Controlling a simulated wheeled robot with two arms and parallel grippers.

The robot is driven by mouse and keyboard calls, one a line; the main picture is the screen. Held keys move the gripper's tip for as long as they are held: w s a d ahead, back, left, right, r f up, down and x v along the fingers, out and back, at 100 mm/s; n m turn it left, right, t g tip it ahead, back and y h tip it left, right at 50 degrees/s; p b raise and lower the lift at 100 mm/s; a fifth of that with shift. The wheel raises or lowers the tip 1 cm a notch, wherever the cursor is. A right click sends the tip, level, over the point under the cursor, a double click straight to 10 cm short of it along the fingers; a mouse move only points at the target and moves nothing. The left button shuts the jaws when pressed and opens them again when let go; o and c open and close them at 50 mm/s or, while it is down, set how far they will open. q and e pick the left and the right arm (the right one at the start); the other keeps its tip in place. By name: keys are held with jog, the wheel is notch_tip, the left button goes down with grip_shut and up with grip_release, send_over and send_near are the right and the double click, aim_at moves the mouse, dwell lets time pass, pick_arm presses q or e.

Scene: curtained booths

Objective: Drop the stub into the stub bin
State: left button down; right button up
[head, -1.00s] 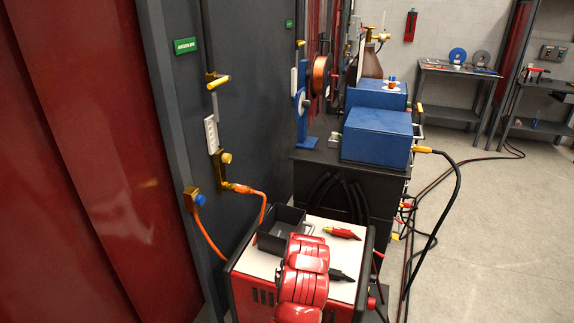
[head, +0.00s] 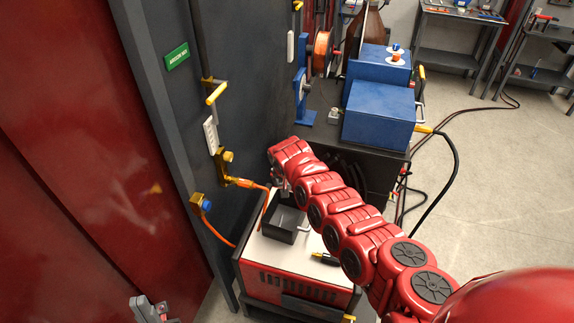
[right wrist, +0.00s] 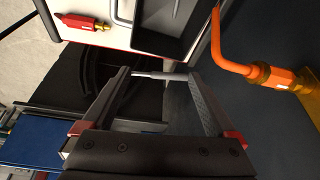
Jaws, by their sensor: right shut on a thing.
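The stub (right wrist: 160,75) is a thin pale rod in the right wrist view, crosswise between the fingertips of my right gripper (right wrist: 168,80), which is shut on it. In the head view my right gripper (head: 284,187) points down near the back of the dark grey, open-topped stub bin (head: 272,234). In the right wrist view the bin (right wrist: 158,42) lies just beyond the stub toward the top edge, partly cut off. The stub is too small to make out in the head view. My left gripper (head: 152,309) is partly visible at the bottom edge; its jaw opening is unclear.
The bin stands on a red and white machine (head: 262,250). An orange hose (head: 225,243) hangs at the left. Blue boxes (head: 378,115) stand behind on a dark cabinet.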

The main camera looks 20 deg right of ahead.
notch_tip(320, 180, down, 6)
jog(key=b, duration=0.5)
jog(key=shift+d+b, duration=0.35)
jog(key=shift+s, duration=0.15)
jog(key=o, duration=1)
